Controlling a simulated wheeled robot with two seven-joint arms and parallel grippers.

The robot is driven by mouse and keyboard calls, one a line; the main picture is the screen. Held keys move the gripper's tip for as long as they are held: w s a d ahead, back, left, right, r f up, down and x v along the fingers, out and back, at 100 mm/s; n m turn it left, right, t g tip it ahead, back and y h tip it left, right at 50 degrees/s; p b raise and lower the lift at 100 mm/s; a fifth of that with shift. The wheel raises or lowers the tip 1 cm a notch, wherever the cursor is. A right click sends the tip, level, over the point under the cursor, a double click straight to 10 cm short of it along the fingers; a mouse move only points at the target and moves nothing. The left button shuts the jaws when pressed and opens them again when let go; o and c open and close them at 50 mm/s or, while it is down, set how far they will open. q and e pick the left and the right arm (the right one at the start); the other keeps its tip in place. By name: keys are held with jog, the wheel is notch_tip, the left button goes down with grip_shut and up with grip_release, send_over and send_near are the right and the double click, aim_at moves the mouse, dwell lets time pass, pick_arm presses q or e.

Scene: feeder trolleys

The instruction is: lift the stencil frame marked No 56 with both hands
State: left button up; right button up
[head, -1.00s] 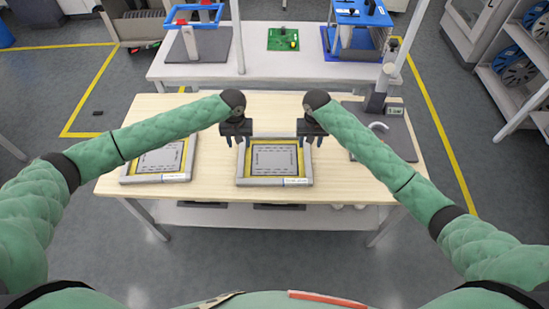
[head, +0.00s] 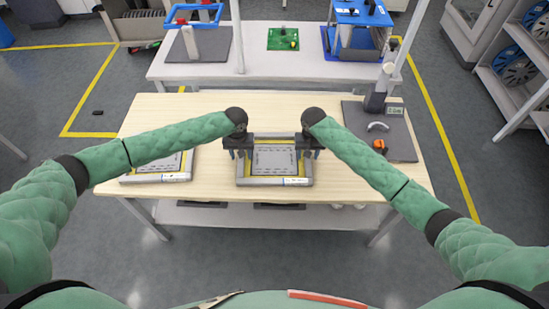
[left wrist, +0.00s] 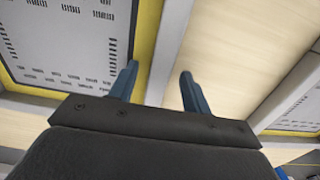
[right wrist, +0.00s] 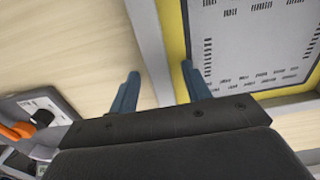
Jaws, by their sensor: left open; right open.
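A stencil frame (head: 274,182) with a grey rim, yellow border and pale perforated sheet lies flat at the middle of the wooden table; the label on its front rim is too small to read. My left gripper (head: 238,154) is open at its left side, and in the left wrist view the grey side rail (left wrist: 168,50) runs between the two fingers. My right gripper (head: 312,153) is open at its right side, with the opposite rail (right wrist: 150,50) between its fingers in the right wrist view. I cannot tell whether any finger touches the rim.
A second, similar stencil frame (head: 157,178) lies to the left, partly hidden by my left arm. A dark device (head: 400,142) with an orange part (head: 380,146) stands on the right of the table (head: 220,188). A white bench (head: 280,74) stands behind.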

pick_arm(q)
grip_shut()
pick_arm(e)
grip_shut()
pick_arm(q)
jog(key=shift+r, duration=0.15)
pick_arm(e)
jog(key=shift+r, duration=0.1)
